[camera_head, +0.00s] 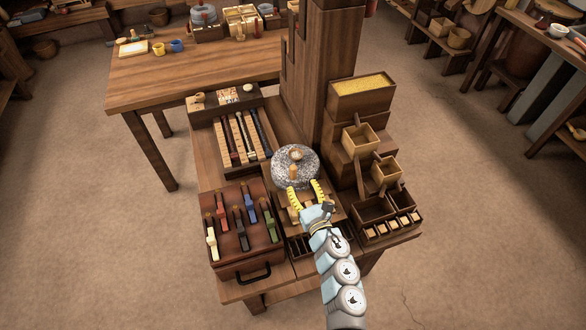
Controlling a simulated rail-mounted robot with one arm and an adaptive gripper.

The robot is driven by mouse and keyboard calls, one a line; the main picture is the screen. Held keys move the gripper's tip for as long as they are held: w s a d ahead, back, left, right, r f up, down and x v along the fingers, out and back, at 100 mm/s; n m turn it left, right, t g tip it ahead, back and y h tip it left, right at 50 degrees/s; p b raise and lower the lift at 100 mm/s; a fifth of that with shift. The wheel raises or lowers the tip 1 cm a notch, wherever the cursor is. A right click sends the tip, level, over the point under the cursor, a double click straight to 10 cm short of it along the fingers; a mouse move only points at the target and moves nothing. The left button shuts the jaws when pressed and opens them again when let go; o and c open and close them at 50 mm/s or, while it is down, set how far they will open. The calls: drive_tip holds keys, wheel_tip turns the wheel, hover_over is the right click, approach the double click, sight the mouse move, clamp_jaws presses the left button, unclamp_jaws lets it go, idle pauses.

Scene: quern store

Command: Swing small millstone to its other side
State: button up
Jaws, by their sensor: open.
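The small millstone (296,177) is a round, speckled grey stone on the middle of the wooden workbench. A light wooden upright peg (293,172) and a pale round piece (295,154) show on its top. My gripper (304,190) has yellow fingers spread open at the near edge of the stone. One finger is on each side of the peg's line, and nothing is seen held between them. I cannot tell whether the fingers touch the stone. The stone's near lower edge is partly hidden by my gripper.
A tool box (240,228) with coloured handles stands at the left front, a slotted rack (240,137) behind it. At right are a grain bin (362,92), stepped boxes (360,138) and a compartment tray (385,218). A thick post (325,70) rises behind the stone.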

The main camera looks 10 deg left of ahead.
sight(294, 171)
drive_tip(key=shift+b+x, duration=0.3)
drive_tip(key=shift+x, duration=3.65)
clamp_jaws()
